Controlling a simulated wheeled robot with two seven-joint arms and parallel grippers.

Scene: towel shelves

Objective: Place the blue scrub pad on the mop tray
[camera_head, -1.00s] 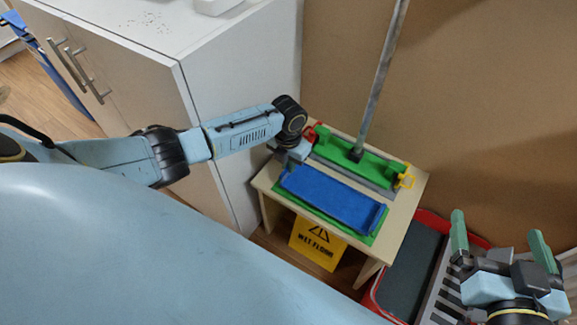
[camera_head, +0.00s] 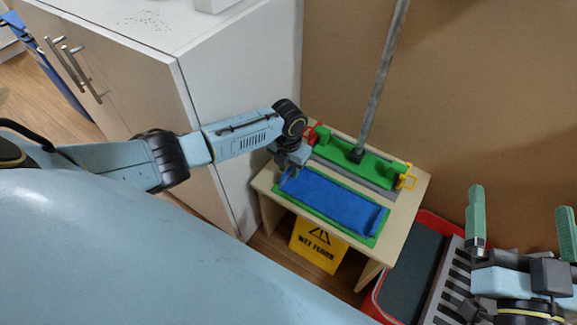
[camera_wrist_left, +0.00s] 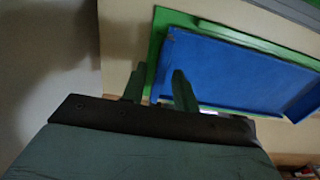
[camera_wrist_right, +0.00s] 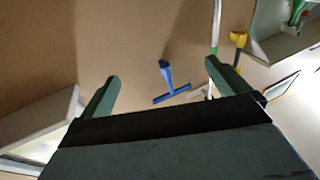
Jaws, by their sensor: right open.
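The blue scrub pad (camera_head: 335,201) lies on a green rectangular base (camera_head: 368,240) on a small wooden table. It also shows in the left wrist view (camera_wrist_left: 235,72). My left gripper (camera_head: 291,170) is at the pad's left end. In the left wrist view its fingers (camera_wrist_left: 158,72) are apart, one on each side of the pad's end edge; contact is unclear. My right gripper (camera_head: 521,208) is open and empty, right of the table. A red-rimmed tray (camera_head: 376,309) with a dark grey floor and slatted part stands below it. I cannot tell whether this is the mop tray.
A green mop head (camera_head: 375,168) with a long grey pole (camera_head: 382,75) lies behind the pad. Red and yellow (camera_head: 406,178) clips flank it. A yellow wet-floor sign (camera_head: 318,246) is under the table. A white cabinet (camera_head: 240,80) stands at left, close to my left arm.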

